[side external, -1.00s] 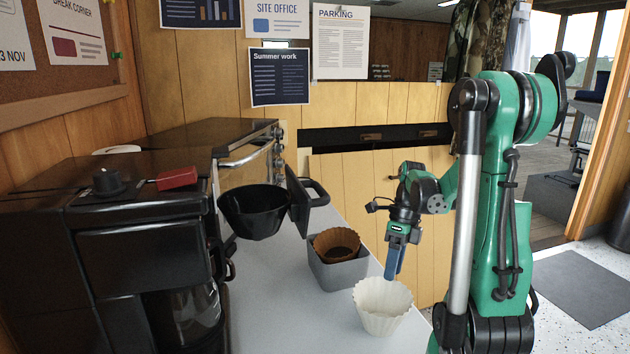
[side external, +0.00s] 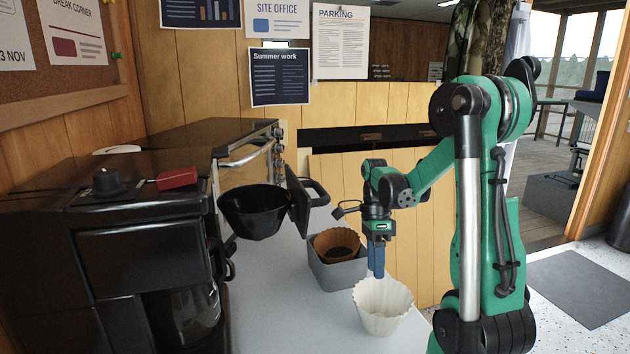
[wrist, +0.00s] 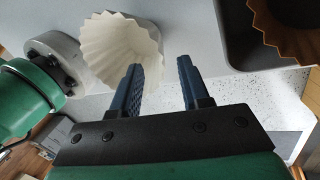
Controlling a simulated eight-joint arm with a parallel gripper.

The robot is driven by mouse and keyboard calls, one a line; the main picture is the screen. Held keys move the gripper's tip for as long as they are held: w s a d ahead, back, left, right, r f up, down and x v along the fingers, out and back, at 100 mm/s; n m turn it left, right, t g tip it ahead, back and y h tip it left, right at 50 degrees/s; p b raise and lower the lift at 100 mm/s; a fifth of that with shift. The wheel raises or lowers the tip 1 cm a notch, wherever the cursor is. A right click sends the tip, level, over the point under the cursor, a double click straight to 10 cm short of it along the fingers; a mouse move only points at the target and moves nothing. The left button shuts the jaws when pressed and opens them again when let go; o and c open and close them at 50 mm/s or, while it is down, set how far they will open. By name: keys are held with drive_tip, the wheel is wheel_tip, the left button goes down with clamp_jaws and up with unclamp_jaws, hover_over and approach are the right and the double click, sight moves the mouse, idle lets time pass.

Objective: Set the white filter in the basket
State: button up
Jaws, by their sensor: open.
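The white filter (side external: 382,306) is a fluted paper cup standing upright on the grey counter at its near right end. It also shows in the wrist view (wrist: 118,50), just beyond the left finger. The black basket (side external: 254,212) hangs swung out from the coffee maker, and it looks empty from here, though its inside is only partly seen. My gripper (side external: 376,272) points down with its blue fingers just above and behind the white filter. In the wrist view my gripper (wrist: 158,72) is open with nothing between its fingers.
A grey bin (side external: 338,272) holding a brown used-looking filter (side external: 336,243) stands right behind the white filter. The black coffee maker (side external: 140,260) with a glass carafe fills the left. Counter space in front of the basket is clear.

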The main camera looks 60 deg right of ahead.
sight(381, 311)
drive_tip(key=shift+x, duration=1.6)
clamp_jaws()
